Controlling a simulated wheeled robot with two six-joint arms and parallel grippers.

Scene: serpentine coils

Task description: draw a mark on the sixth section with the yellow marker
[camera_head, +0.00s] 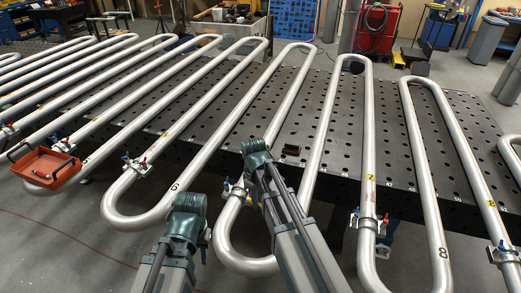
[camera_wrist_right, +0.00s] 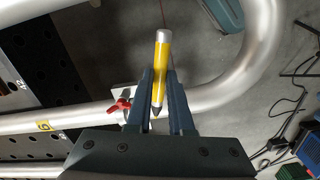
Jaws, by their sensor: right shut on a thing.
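The yellow marker (camera_wrist_right: 161,60) is gripped between the two fingers of my right gripper (camera_wrist_right: 160,76) in the right wrist view. Its silver end points up, away from the palm, and its dark tip is near the palm. In the head view my right arm comes in at the middle, and its fingers are mostly hidden behind the wrist. A steel coil section with a black 6 (camera_head: 175,187) on it curves left of that arm. My left gripper (camera_head: 205,242) is low in the head view, left of my right arm, with its jaws mostly hidden.
A black perforated table (camera_head: 320,115) carries the serpentine steel pipe. A section marked 8 (camera_head: 441,253) is at the right. An orange tray (camera_head: 46,167) is at the left. A pipe with a red clamp handle (camera_wrist_right: 120,104) passes behind my right fingers.

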